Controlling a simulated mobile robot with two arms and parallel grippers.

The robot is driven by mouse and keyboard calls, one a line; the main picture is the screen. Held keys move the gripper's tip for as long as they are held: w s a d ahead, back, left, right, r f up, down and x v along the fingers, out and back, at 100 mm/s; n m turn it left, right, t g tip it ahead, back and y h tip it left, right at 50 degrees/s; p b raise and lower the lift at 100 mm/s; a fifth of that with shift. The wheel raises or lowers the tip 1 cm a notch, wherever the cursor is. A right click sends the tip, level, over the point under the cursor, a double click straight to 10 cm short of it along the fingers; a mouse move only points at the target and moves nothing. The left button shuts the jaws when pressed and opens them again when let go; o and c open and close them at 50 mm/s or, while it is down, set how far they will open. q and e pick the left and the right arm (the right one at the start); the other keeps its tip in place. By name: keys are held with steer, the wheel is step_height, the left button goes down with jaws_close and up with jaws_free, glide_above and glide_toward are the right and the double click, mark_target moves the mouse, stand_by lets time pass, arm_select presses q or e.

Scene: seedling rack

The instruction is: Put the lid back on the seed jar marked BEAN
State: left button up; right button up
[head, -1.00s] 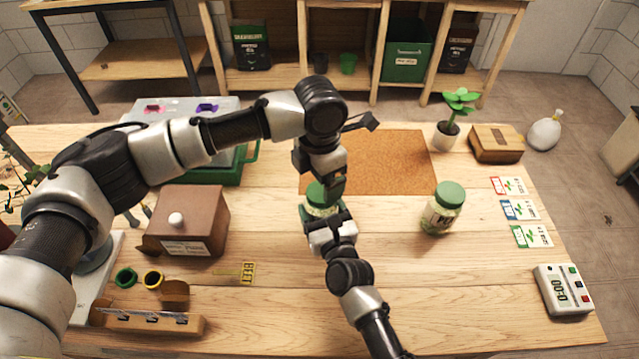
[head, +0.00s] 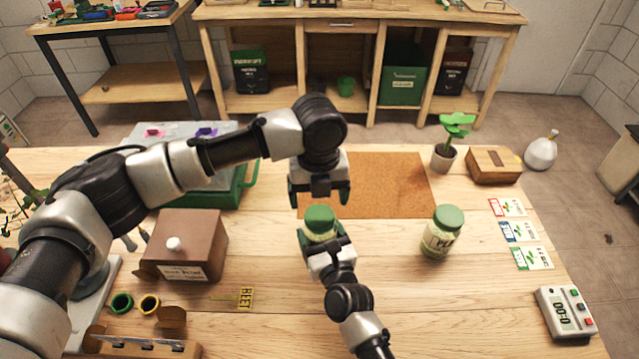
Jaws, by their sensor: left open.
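A glass jar (head: 322,238) stands on the table near the middle, and a green lid (head: 320,219) sits on its top. Its label is hidden, so I cannot read a name on it. My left gripper (head: 319,197) is open and empty just above and behind the lid, with its fingers apart to either side. My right gripper (head: 324,240) comes from the front and has its fingers around the jar's body, one on each side. A second jar (head: 439,242) with a green lid (head: 449,217) stands to the right; its label seems to begin with P.
A cork mat (head: 390,185) lies behind the jars. A brown box (head: 190,235) with a white knob stands left. A potted plant (head: 444,157), a wooden box (head: 495,164), seed cards (head: 517,232) and a timer (head: 566,311) line the right.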

arm_select(q)
steer(key=n, duration=0.7)
steer(key=shift+r, duration=0.2)
arm_select(e)
steer(key=shift+f, duration=0.1)
arm_select(q)
steer(key=n, duration=0.4)
steer(key=shift+r+n, duration=0.15)
steer(key=shift+n, duration=0.15)
steer(key=n, duration=0.4)
steer(key=shift+r+n, duration=0.15)
steer(key=shift+n, duration=0.15)
steer(key=n, duration=0.4)
steer(key=shift+r+n, duration=0.1)
steer(key=shift+n, duration=0.2)
steer(key=n, duration=0.4)
steer(key=shift+d+r, duration=0.1)
steer(key=shift+r, duration=0.05)
steer(key=n, duration=0.4)
steer(key=shift+r+n, duration=0.15)
steer(key=shift+n, duration=0.25)
steer(key=n, duration=0.4)
steer(key=shift+w+r, duration=0.1)
steer(key=shift+r, duration=0.05)
steer(key=n, duration=0.5)
steer(key=shift+r+n, duration=0.15)
steer(key=shift+n, duration=0.25)
